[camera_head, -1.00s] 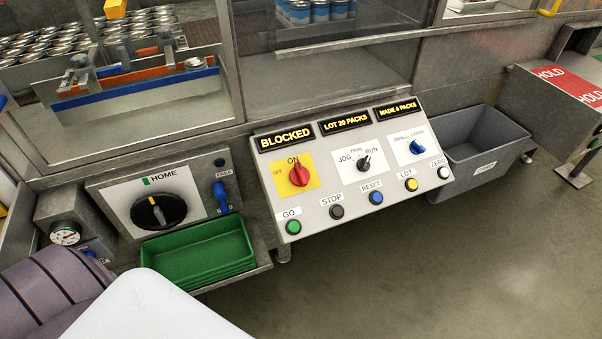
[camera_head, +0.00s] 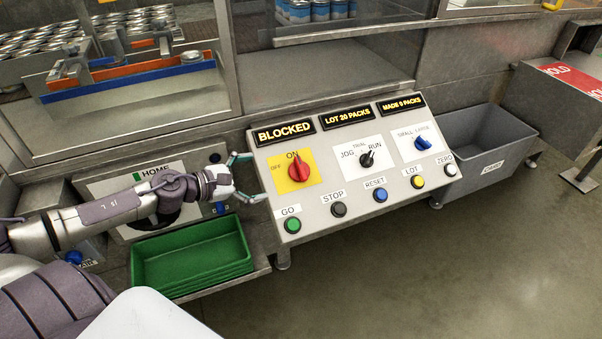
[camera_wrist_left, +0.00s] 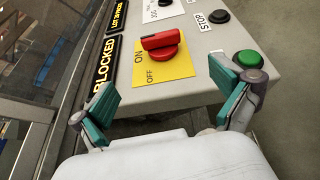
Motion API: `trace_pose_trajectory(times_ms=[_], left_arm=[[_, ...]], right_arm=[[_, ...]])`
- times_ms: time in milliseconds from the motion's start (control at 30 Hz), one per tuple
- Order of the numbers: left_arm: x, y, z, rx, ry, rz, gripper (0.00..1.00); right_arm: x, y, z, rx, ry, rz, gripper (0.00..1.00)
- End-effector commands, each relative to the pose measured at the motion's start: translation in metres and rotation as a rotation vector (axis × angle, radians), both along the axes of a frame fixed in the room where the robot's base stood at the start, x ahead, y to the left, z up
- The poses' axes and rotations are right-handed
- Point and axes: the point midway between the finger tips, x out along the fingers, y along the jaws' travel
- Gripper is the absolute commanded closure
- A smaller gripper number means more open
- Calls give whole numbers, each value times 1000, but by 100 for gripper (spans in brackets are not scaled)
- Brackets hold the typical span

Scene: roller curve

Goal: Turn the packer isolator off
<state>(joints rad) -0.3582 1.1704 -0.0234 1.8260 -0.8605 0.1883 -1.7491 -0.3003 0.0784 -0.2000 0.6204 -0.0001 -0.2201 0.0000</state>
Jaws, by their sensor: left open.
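The packer isolator is a red rotary knob (camera_head: 299,170) on a yellow plate (camera_head: 283,181) marked ON and OFF, at the left of the sloped control panel (camera_head: 330,213). Its handle points toward ON in the head view. The knob also shows in the left wrist view (camera_wrist_left: 160,45), ahead of the fingers. My left gripper (camera_head: 256,178) is open and empty at the panel's left edge, left of the yellow plate and apart from the knob. Its teal fingers stand wide apart in the left wrist view (camera_wrist_left: 170,105). My right gripper is not in view.
The panel also carries a black mode switch (camera_head: 367,159), a blue size switch (camera_head: 423,143) and several push buttons, with a green GO button (camera_head: 292,225) nearest. Displays read BLOCKED (camera_head: 285,132) and LOT 20 PACKS. Green trays (camera_head: 190,255) sit below my left arm; a grey bin (camera_head: 485,155) stands right.

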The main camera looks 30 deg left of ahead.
Motion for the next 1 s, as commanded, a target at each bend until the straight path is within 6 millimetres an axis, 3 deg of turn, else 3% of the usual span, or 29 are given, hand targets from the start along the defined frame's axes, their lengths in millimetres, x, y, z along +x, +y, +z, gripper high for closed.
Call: trace_pose_trajectory(times_ms=[167,467,1000], left_arm=[[4,-8,5,56,-24,-45,0],[30,-19,-1,49,-26,-39,0],[103,-56,-33,47,-22,-38,0]], right_arm=[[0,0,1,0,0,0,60],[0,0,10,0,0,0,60],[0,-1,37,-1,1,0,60]])
